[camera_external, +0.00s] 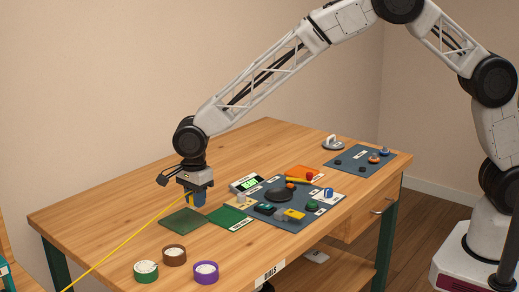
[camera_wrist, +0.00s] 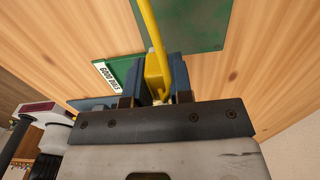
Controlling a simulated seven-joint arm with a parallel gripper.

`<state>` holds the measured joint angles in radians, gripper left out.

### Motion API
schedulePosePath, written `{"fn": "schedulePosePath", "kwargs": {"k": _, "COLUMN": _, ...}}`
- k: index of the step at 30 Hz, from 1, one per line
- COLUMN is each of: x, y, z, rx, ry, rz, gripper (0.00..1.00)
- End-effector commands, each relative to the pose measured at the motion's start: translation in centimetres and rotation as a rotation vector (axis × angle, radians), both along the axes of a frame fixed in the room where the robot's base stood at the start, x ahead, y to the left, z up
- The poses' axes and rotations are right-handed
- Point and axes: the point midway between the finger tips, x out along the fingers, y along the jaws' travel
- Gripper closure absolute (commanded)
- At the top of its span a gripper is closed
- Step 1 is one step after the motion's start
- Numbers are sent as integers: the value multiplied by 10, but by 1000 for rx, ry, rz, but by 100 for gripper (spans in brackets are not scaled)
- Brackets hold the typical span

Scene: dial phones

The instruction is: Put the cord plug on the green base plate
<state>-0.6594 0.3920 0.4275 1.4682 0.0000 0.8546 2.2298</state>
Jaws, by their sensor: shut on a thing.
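My gripper (camera_external: 197,201) is shut on the yellow cord plug (camera_wrist: 155,72), which sits between its two blue fingers in the wrist view. The yellow cord (camera_external: 125,239) runs from the gripper down to the lower left, past the table's edge. The green base plate (camera_external: 181,222), a plain dark green square, lies flat on the table just below and in front of my gripper in the external view. It also shows at the top of the wrist view (camera_wrist: 190,22). The plug appears held above the table; its lower end is hidden by the fingers.
A labelled green mat (camera_external: 226,216) lies right of the plate. Beyond it are a dark mat (camera_external: 284,225) with several phone parts and a lit green display (camera_external: 246,184). Green (camera_external: 146,271), brown (camera_external: 174,253) and purple (camera_external: 206,272) tape rolls stand at the front.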

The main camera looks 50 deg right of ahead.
Motion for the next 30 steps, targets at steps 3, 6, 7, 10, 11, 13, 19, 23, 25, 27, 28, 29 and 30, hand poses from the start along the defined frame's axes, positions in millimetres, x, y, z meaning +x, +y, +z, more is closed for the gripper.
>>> {"fn": "schedulePosePath", "kwargs": {"k": 3, "x": 12, "y": 9, "z": -2, "rx": 1, "ry": -1, "rz": 0, "gripper": 100}}
{"fn": "schedulePosePath", "kwargs": {"k": 6, "x": 20, "y": 15, "z": -2, "rx": 1, "ry": -1, "rz": 0, "gripper": 100}}
{"fn": "schedulePosePath", "kwargs": {"k": 7, "x": 22, "y": 17, "z": -3, "rx": 1, "ry": -1, "rz": 0, "gripper": 100}}
{"fn": "schedulePosePath", "kwargs": {"k": 10, "x": 27, "y": 20, "z": -3, "rx": 0, "ry": 0, "rz": 0, "gripper": 100}}
{"fn": "schedulePosePath", "kwargs": {"k": 11, "x": 28, "y": 21, "z": -3, "rx": 0, "ry": 0, "rz": 0, "gripper": 100}}
{"fn": "schedulePosePath", "kwargs": {"k": 13, "x": 29, "y": 22, "z": -3, "rx": 0, "ry": 0, "rz": 0, "gripper": 100}}
{"fn": "schedulePosePath", "kwargs": {"k": 19, "x": 29, "y": 22, "z": -3, "rx": 0, "ry": 0, "rz": 0, "gripper": 100}}
{"fn": "schedulePosePath", "kwargs": {"k": 23, "x": 29, "y": 22, "z": -4, "rx": 0, "ry": 0, "rz": 0, "gripper": 100}}
{"fn": "schedulePosePath", "kwargs": {"k": 25, "x": 29, "y": 22, "z": -7, "rx": 0, "ry": 0, "rz": 0, "gripper": 100}}
{"fn": "schedulePosePath", "kwargs": {"k": 27, "x": 29, "y": 22, "z": -12, "rx": 0, "ry": 0, "rz": 0, "gripper": 100}}
{"fn": "schedulePosePath", "kwargs": {"k": 28, "x": 29, "y": 22, "z": -15, "rx": 0, "ry": 1, "rz": 0, "gripper": 100}}
{"fn": "schedulePosePath", "kwargs": {"k": 29, "x": 29, "y": 22, "z": -19, "rx": -1, "ry": 1, "rz": 0, "gripper": 100}}
{"fn": "schedulePosePath", "kwargs": {"k": 30, "x": 29, "y": 22, "z": -23, "rx": -1, "ry": 1, "rz": 0, "gripper": 100}}
